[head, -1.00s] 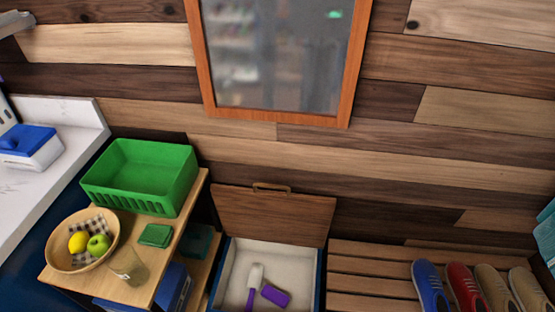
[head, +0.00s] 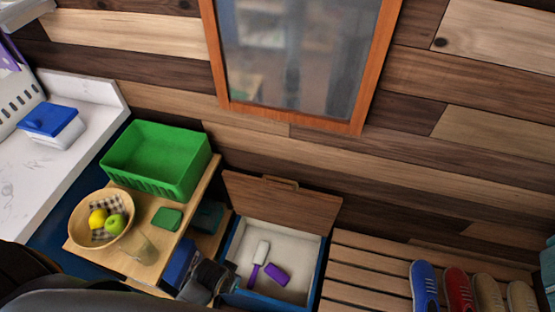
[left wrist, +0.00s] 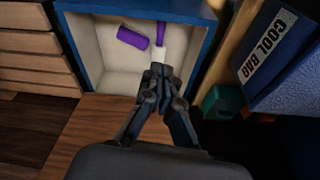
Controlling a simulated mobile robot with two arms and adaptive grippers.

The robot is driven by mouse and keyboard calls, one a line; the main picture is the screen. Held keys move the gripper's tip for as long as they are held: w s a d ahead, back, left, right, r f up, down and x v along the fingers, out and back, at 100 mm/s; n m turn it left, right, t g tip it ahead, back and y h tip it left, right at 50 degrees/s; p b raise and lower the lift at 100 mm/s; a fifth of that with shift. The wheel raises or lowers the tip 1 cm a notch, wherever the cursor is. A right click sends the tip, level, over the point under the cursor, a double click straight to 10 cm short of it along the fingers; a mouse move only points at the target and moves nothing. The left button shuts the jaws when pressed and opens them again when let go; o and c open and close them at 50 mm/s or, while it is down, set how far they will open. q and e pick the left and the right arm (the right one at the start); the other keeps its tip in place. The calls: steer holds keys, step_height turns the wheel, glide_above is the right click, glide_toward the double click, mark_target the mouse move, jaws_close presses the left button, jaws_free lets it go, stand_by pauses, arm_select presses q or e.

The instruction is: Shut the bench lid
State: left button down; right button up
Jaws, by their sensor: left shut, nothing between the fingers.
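The bench lid (head: 285,207) is a brown wooden panel with a handle (head: 281,183) on its top edge. It stands open, tilted back near the plank wall. The blue bench box (head: 316,277) below it has a pale inside. A white-and-purple brush (head: 258,262) and a purple block (head: 277,273) lie in it. My left gripper (head: 228,278) is at the box's left front side, shut and empty. In the left wrist view my left gripper (left wrist: 160,70) overlaps the box opening, and the lid (left wrist: 95,125) shows below the box. My right gripper is not in view.
A wooden shelf unit (head: 140,275) stands left of the box, with a green crate (head: 160,185), a fruit basket (head: 75,240) and a glass (head: 143,250). A blue cool bag (left wrist: 285,50) is beside the box. A slatted bench (head: 365,275) with shoes (head: 425,285) is on the right.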

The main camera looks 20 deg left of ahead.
arm_select(q)
steer(key=w+d+r+t+h+p, duration=0.1)
steer(key=w+d+r+p, duration=0.15)
steer(key=r, duration=0.65)
steer(key=w+d+r+p, duration=0.1)
steer(key=w+r, duration=0.2)
steer(key=r, duration=0.7)
steer(key=w+d+r+m+h+p, duration=0.1)
steer(key=w+d+r, duration=0.5)
steer(key=d, duration=0.1)
steer(key=w+a+r+n+g+y, duration=0.1)
steer(key=w+a+r+n, duration=0.15)
steer(key=w, duration=0.55)
steer(key=w+a+r+n+y, duration=0.1)
steer(key=w+a, duration=0.3)
steer(key=w, duration=0.3)
steer(key=p+x, duration=0.1)
steer(key=x, duration=0.9)
steer(key=shift+f+p, duration=0.2)
steer(key=shift+p, duration=0.1)
steer(key=shift+d+f+m, duration=0.1)
steer(key=shift+m, duration=0.15)
